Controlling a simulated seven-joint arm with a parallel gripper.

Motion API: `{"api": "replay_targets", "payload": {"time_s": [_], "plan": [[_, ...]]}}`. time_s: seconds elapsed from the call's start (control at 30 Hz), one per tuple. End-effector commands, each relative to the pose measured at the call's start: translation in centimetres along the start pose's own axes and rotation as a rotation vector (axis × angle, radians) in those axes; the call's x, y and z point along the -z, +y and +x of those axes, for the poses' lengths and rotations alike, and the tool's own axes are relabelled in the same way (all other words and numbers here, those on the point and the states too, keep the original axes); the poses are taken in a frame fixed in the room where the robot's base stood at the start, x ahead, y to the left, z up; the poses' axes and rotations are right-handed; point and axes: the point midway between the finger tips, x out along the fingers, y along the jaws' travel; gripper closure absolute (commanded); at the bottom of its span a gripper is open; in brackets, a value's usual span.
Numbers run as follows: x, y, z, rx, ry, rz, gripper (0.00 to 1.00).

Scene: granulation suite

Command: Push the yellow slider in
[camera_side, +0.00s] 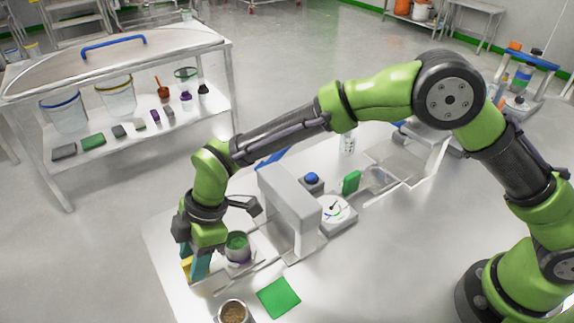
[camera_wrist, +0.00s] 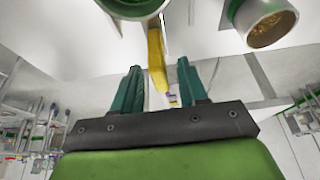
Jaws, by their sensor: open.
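The yellow slider (camera_wrist: 156,60) is a narrow yellow bar below the rim of a container in the wrist view. In the side view, only a small yellow patch (camera_side: 187,268) shows beside my fingers. My gripper (camera_side: 198,270) is low at the left end of the table, pointing down. In the wrist view, the two teal fingers of my gripper (camera_wrist: 160,66) are apart, with the slider appearing between them. I cannot tell whether either finger touches it. The slider's far end is hidden behind the container.
A cup with brown contents (camera_side: 233,313) and a green square (camera_side: 278,297) are near the front edge. A grey press-like machine (camera_side: 290,200) and a dial (camera_side: 338,212) stand to the right.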

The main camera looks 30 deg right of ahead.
Motion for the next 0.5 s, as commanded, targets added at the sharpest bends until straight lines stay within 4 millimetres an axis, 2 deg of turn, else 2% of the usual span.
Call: {"api": "replay_targets", "payload": {"time_s": [0.1, 0.2, 0.5], "plan": [[0.0, 0.0, 1.7, 0.001, 0.0, 0.001, 0.57], [0.0, 0.0, 2.4, 0.0, -0.001, 0.001, 0.57], [0.0, 0.1, 2.8, -0.001, 0.0, 0.001, 0.57]]}}
